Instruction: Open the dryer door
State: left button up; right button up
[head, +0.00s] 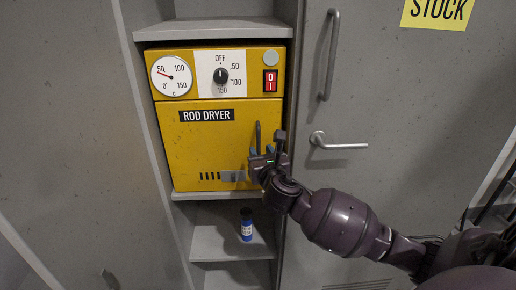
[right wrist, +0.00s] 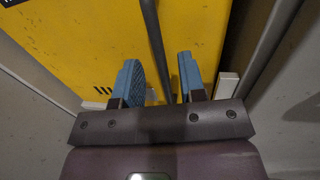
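The yellow rod dryer (head: 222,120) sits on a shelf in the grey cabinet. Its door (head: 205,150), labelled ROD DRYER, appears shut. The upright dark door handle (head: 258,134) is near the door's right edge. My right gripper (head: 262,153) is at the lower part of this handle. In the right wrist view, its two blue fingers (right wrist: 161,80) are apart, with the handle bar (right wrist: 152,40) running between them and a gap visible on each side. The right gripper hides the handle's lower end in the head view. My left gripper is not in view.
The dryer's panel has a dial gauge (head: 172,76), a knob (head: 220,76) and a red switch (head: 270,81). To the right is a grey locker door with a lever handle (head: 338,144) close to my right gripper.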

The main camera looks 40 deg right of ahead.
aim_at(259, 149)
jog(key=shift+x, duration=1.75)
grip_shut()
